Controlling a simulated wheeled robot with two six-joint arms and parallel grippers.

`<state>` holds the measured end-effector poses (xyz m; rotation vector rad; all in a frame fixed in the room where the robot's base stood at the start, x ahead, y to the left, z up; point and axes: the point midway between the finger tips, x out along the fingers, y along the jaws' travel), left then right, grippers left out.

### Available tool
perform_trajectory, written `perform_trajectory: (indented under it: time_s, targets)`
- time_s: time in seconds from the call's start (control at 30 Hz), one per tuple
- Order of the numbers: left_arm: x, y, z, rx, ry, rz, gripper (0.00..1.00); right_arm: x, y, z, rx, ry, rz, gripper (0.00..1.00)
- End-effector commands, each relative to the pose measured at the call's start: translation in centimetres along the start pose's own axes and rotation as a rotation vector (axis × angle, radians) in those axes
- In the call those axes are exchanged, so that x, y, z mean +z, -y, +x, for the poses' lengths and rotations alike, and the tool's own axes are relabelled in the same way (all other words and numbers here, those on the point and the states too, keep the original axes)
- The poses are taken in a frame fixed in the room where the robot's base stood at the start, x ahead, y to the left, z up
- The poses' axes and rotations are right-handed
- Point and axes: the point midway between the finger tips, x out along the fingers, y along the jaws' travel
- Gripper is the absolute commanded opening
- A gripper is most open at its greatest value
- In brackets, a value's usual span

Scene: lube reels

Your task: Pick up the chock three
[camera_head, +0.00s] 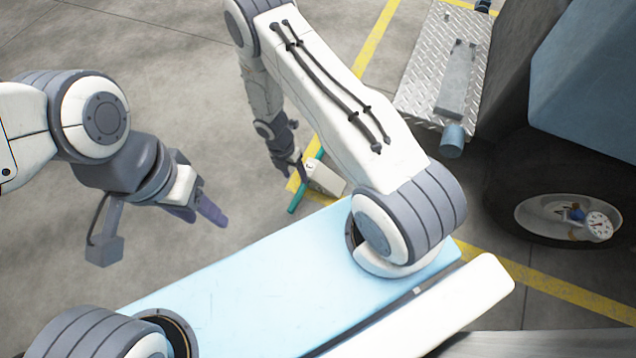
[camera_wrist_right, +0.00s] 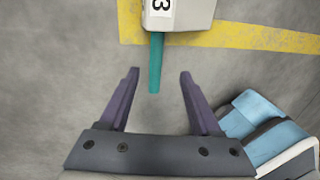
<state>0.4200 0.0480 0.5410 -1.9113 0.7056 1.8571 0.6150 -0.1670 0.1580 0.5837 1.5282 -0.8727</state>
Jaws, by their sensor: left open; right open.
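The chock (camera_head: 325,177) is a pale block with a teal bar (camera_head: 293,207) sticking out of it, low on the floor beyond my blue base. In the right wrist view the chock (camera_wrist_right: 180,14) shows a label with a 3, and its teal bar (camera_wrist_right: 156,62) points toward the space between my fingers. My right gripper (camera_wrist_right: 158,75) is open and empty, with the bar's end just ahead of or between its fingertips; I cannot tell the height gap. In the head view it (camera_head: 296,165) is beside the chock. My left gripper (camera_head: 203,212) is open and empty, far to the left.
A truck wheel (camera_head: 520,215) with a gauge (camera_head: 598,226) stands at the right. A metal tread-plate step (camera_head: 425,75) is at the upper right. Yellow lines (camera_wrist_right: 250,37) cross the grey floor near the chock. The floor at the left is clear.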

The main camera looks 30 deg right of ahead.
Motion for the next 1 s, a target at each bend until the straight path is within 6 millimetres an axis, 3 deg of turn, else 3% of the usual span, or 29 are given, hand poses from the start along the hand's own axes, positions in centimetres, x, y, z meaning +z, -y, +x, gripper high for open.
perform_trajectory:
  time_s: [0.33, 0.57, 0.9, 1.0]
  targets:
    - [0.2, 0.2, 3.4, 0.000, -0.001, 0.000, 0.50, 0.0, -0.1, 5.2, -0.002, -0.003, -0.013, 0.65]
    - [0.2, 0.3, 4.3, 0.000, -0.001, 0.000, 0.50, 0.0, -0.2, 6.5, -0.001, -0.002, -0.012, 0.65]
    - [0.4, 0.6, 8.3, 0.000, 0.000, 0.000, 0.50, -0.1, -0.9, 10.6, -0.002, -0.003, -0.011, 0.65]
    - [0.5, 0.6, 8.8, 0.000, 0.000, 0.000, 0.50, -0.1, -0.8, 11.2, -0.001, -0.002, -0.010, 0.65]
